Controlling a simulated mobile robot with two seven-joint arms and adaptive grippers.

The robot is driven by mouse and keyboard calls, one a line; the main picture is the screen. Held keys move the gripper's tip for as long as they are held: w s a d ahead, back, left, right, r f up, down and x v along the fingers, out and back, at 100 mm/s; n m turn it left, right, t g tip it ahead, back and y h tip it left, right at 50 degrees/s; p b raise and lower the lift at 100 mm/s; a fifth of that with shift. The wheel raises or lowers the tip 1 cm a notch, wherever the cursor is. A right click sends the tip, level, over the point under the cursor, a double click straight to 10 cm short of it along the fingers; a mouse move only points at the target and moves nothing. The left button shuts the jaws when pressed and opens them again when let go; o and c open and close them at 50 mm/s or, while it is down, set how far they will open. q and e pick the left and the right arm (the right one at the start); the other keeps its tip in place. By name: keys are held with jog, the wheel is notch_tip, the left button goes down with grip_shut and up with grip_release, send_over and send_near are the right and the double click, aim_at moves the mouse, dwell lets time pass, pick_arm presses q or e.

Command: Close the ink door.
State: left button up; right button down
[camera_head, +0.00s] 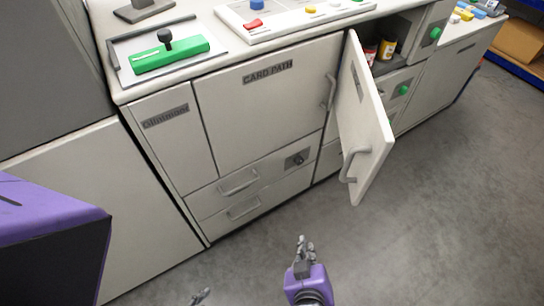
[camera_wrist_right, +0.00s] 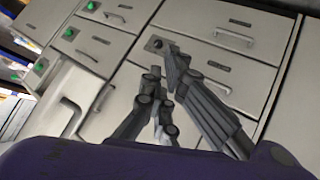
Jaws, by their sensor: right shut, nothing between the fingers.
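The ink door (camera_head: 363,125) stands open in the head view, swung out from the cabinet front. A bar handle (camera_head: 351,165) is on the face I see. Behind it is an open compartment (camera_head: 397,48) with small cans (camera_head: 386,50). My right gripper (camera_head: 302,240) is shut and empty, over the floor in front of the cabinet, lower left of the door and apart from it. In the right wrist view, a pale panel with a handle, likely this door (camera_wrist_right: 85,95), is left of the gripper fingers (camera_wrist_right: 168,95). A grey tip of my left gripper (camera_head: 201,296) shows at the bottom edge; its jaws are unclear.
The card path panel (camera_head: 265,100) and the drawers (camera_head: 240,183) below it are closed. Grey floor (camera_head: 440,210) is clear right of the door. Shelving with a box (camera_head: 522,38) stands far right.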

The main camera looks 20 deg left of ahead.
jog(key=w+a+r+n+t+h+b, duration=0.1)
jog(key=w+a+r+n+t, duration=0.1)
jog(key=a+r+n, duration=0.15)
jog(key=w+a+r+n+t+b, duration=0.1)
jog(key=w+a+r+n+t, duration=0.15)
jog(key=a+r, duration=0.25)
notch_tip(320, 180, up, 10)
jog(key=n+t+h, duration=0.3)
pick_arm(q)
jog(key=shift+w+a+r+t+p, duration=0.2)
jog(key=shift+w+r+p, duration=0.1)
jog(key=shift+w+p, duration=0.25)
jog(key=shift+w+a+r+t+p, duration=0.1)
jog(key=shift+w+r+t+p, duration=0.15)
jog(key=shift+w+p, duration=0.25)
pick_arm(e)
jog(key=w+d, duration=0.5)
jog(key=w, duration=0.5)
jog(key=shift+w+d, duration=0.25)
jog(key=shift+w, duration=0.05)
